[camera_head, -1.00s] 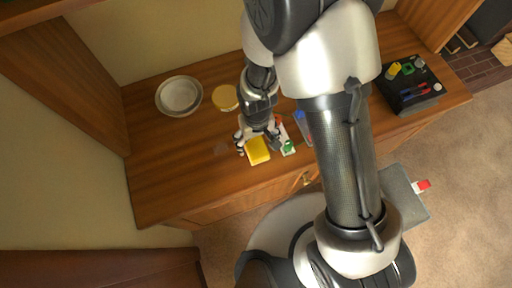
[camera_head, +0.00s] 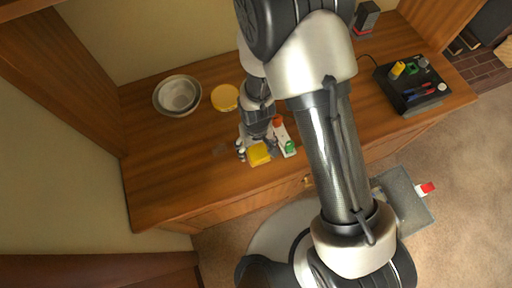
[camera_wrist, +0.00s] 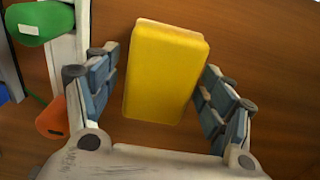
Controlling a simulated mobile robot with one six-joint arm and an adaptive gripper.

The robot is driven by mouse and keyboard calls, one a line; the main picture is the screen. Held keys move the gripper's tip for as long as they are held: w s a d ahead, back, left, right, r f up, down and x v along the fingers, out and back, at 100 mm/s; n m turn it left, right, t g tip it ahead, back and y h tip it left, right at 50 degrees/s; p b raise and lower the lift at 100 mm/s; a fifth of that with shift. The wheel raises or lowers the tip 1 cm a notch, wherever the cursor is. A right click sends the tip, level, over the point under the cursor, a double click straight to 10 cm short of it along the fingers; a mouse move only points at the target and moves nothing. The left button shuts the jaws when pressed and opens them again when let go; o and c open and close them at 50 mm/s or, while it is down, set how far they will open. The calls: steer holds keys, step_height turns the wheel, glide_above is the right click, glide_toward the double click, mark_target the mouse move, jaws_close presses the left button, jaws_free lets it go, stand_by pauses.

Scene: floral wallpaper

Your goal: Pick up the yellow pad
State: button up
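The yellow pad (camera_head: 259,154) lies on the wooden counter near its front edge. In the wrist view the pad (camera_wrist: 164,72) is a yellow block with rounded corners, slightly tilted in the picture. My gripper (camera_head: 257,150) is over the pad in the head view and hides part of it. In the wrist view my gripper (camera_wrist: 160,95) is open, with one finger on each side of the pad. A narrow gap shows on both sides, so I see no clear contact. How far the fingertips are above the counter is hard to tell.
A white strip with a green piece (camera_wrist: 40,22) and an orange piece (camera_wrist: 52,118) lies close left of the pad in the wrist view. White bowls (camera_head: 178,95) and a yellow round lid (camera_head: 225,97) stand behind. A black tool tray (camera_head: 411,85) is at right.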

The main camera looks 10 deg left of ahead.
mark_target(256, 147)
steer(key=c, duration=1.1)
steer(key=shift+o, duration=0.2)
step_height(256, 147, up, 20)
steer(key=p, duration=0.6)
steer(key=shift+p, duration=0.3)
